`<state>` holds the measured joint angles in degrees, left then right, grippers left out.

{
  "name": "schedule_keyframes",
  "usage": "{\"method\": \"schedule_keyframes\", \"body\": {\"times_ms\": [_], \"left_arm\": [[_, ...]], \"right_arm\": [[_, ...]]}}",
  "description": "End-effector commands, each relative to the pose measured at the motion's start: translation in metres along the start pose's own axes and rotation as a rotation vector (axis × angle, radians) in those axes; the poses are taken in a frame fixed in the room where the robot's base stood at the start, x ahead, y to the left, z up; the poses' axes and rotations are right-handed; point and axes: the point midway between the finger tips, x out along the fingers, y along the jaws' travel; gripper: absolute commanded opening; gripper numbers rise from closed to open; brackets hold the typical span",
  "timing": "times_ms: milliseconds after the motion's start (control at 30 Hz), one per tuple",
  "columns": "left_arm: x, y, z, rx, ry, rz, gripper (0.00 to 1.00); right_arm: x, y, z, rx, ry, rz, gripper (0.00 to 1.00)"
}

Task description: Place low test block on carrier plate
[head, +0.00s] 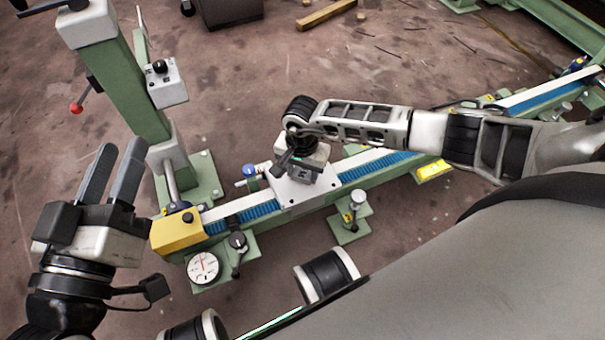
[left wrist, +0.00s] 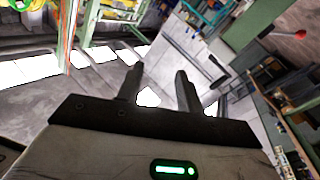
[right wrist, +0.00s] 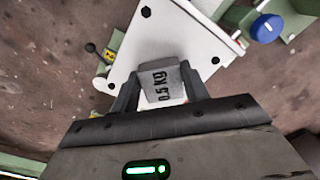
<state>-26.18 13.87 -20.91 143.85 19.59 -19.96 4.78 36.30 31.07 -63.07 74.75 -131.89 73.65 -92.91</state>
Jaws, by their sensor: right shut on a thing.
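The low test block is a small grey block marked "0.5 kg" (right wrist: 163,84). In the right wrist view it sits between my right gripper's fingers (right wrist: 158,98), which are shut on it. The white carrier plate (right wrist: 190,40) is right behind the block in that view. In the head view the carrier plate (head: 284,192) sits on the blue-and-white rail, and my right gripper (head: 298,158) points down over it with the block (head: 304,177). I cannot tell whether the block touches the plate. My left gripper (head: 118,165) is open and empty, left of the rail.
A green column (head: 135,85) with a grey switch box (head: 167,82) stands at the left. A yellow end block (head: 178,232), a dial gauge (head: 203,267) and a blue knob (head: 249,171) are near the rail.

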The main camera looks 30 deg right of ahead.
Motion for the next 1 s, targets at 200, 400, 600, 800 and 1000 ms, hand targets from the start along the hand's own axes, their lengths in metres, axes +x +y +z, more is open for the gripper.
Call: {"method": "schedule_keyframes", "body": {"times_ms": [200,400,600,800,1000], "left_arm": [[0.001,0.0,-0.002,0.013,0.01,0.003,0.36],[0.002,0.0,-0.004,0.034,0.029,0.007,0.36],[0.003,0.0,-0.008,0.048,0.039,0.01,0.36],[0.003,0.0,-0.008,0.046,0.039,0.011,0.36],[-0.004,0.002,0.005,-0.051,-0.047,-0.016,0.36]], "right_arm": [[0.0,-0.001,-0.001,0.0,0.001,-0.002,0.06],[0.003,-0.001,-0.001,0.0,0.001,-0.002,0.06],[0.004,0.001,0.0,0.0,0.0,0.001,0.67],[0.003,0.001,0.0,0.0,0.0,0.001,0.67],[-0.014,0.0,-0.001,-0.001,0.002,0.0,0.67]]}}
